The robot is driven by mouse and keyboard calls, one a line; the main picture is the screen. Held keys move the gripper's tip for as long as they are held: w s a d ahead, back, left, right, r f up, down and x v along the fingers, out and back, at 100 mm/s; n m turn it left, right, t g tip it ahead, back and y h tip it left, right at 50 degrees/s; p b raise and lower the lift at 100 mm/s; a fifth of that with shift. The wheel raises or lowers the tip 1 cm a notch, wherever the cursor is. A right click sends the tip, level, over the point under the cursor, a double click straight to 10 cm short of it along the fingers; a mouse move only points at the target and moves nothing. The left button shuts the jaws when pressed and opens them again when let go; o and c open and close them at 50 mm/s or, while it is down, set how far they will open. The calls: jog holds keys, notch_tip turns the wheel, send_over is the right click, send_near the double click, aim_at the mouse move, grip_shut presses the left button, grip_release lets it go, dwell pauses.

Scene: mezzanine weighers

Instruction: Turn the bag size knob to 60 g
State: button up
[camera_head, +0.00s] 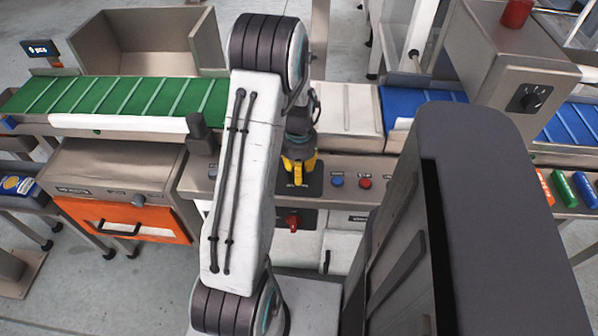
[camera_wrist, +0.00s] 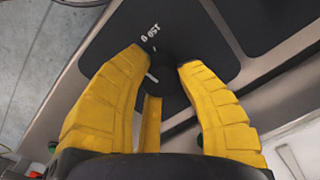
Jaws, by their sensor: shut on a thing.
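The bag size knob (camera_wrist: 168,84) is a round dark knob on a dark plate (camera_wrist: 215,35), seen in the wrist view. A short white pointer line shows on it towards the upper left. White scale marks (camera_wrist: 150,33) stand beyond the knob, turned round in the picture; I cannot read them surely, and other marks are hidden. The yellow fingers of my gripper (camera_wrist: 160,64) stand on either side of the knob, shut on it. In the head view my gripper (camera_head: 299,170) points down at the dark plate on the front panel, and the knob is hidden behind the fingers.
A blue button (camera_head: 337,181) and a red button (camera_head: 365,183) sit right of the plate. A red switch (camera_head: 293,221) is below. A dark upright post (camera_head: 198,135) stands at left. A green belt (camera_head: 120,95) and an orange drawer (camera_head: 125,218) are further left.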

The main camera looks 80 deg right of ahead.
jog(key=n+b, duration=0.1)
jog(key=n, duration=0.4)
jog(key=shift+a+f, duration=0.1)
jog(key=shift+n, duration=0.4)
dwell(0.3)
jog(key=o, duration=1.2)
notch_tip(320, 180, up, 12)
dwell(0.8)
